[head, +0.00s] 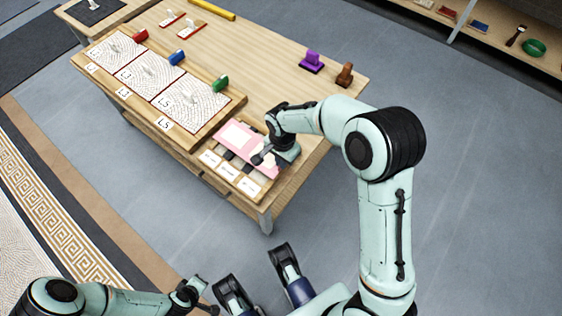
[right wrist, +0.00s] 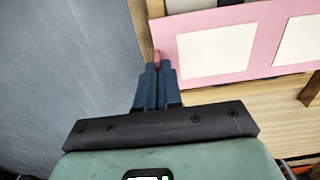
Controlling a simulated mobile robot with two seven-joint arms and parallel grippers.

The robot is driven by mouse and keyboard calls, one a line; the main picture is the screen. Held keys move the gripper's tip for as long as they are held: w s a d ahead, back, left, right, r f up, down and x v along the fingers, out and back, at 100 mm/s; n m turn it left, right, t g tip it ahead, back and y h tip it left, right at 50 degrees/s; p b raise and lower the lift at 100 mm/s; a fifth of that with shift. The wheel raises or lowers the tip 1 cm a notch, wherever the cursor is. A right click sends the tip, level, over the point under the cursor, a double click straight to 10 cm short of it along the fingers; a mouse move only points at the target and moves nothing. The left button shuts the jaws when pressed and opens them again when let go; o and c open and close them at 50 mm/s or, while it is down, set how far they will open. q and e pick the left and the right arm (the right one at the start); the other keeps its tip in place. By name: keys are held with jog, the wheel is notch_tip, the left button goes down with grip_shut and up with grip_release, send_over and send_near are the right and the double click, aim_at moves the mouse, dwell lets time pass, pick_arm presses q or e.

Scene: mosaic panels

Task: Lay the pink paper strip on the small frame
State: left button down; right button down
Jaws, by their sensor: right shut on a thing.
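The pink paper strip (head: 226,128) with white rectangles lies over the front right part of the table. It also fills the upper right of the right wrist view (right wrist: 265,65). My right gripper (head: 262,157) is at the strip's right end, its fingers (right wrist: 157,72) shut on a small pink end portion. Under and beside the strip are wooden bars and white cards (head: 228,171); which of these belongs to the small frame I cannot tell. My left gripper (head: 200,296) is low at the picture's bottom left, away from the table, its jaws unclear.
A wooden tray with several mosaic panels (head: 190,104) stands left of the strip, with red, blue and green (head: 221,84) pieces along its far edge. A purple stamp (head: 311,62) and brown stamp (head: 345,75) stand at the back right. The table's middle is clear.

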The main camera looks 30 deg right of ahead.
jog(key=shift+f, duration=0.5)
pick_arm(q)
jog(key=shift+a+f, duration=0.1)
jog(key=shift+f, duration=0.1)
pick_arm(e)
jog(key=shift+f, duration=0.55)
jog(key=c, duration=1.3)
grip_release()
pick_arm(q)
jog(key=shift+s+f, duration=0.35)
jog(key=shift+s, duration=0.05)
